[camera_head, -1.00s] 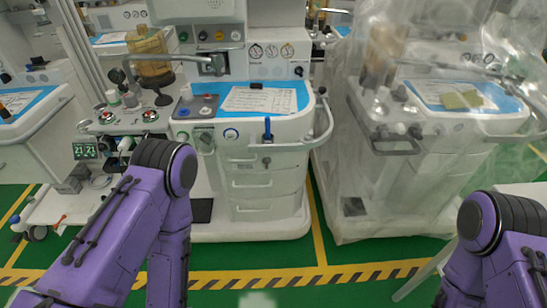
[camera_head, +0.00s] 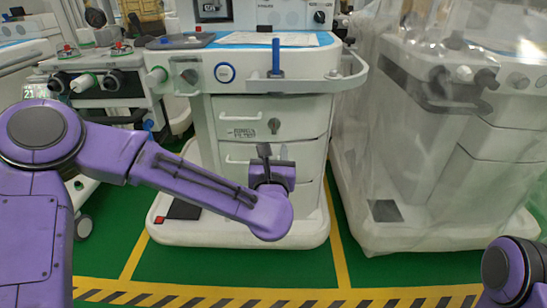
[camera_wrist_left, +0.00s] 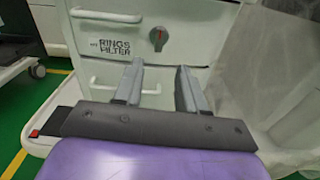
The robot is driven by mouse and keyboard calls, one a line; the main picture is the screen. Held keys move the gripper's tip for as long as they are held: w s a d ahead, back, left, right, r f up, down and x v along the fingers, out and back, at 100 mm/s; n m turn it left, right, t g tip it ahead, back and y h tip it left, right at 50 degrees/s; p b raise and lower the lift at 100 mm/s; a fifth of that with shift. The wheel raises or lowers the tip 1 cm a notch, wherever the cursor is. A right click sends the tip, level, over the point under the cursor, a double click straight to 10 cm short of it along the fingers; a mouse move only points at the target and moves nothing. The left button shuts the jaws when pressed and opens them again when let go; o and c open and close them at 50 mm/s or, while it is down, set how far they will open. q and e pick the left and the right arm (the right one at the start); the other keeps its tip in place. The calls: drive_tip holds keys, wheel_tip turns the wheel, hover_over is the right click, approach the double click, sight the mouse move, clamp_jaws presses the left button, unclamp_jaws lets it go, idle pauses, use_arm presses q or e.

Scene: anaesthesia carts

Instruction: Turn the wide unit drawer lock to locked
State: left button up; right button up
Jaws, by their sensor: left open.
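The wide unit (camera_head: 322,88) is a white cart with stacked drawers in the middle of the head view. Its drawer lock (camera_head: 274,125) is a round grey knob at the right of the top drawer. My left gripper (camera_head: 273,150) is just below the lock, in front of the drawers. In the left wrist view its two fingers (camera_wrist_left: 158,80) are apart with nothing between them, pointing up toward the lock and not touching it. My right gripper is not in view.
A blue upright handle (camera_head: 276,57) and a curved white rail (camera_head: 352,68) stick out above the drawers. A plastic-covered cart (camera_head: 450,140) stands at the right. Green floor with yellow lines lies in front.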

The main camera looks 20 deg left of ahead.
sight(274, 125)
use_arm(q)
drive_tip(key=shift+n, duration=0.3)
drive_tip(key=x, duration=0.3)
drive_tip(key=b+x, duration=0.1)
drive_tip(key=x, duration=0.3)
drive_tip(key=r+x, duration=0.1)
drive_tip(key=x, duration=0.2)
drive_tip(key=shift+w+a+b, duration=0.1)
drive_tip(key=shift+w+b, duration=0.25)
clamp_jaws()
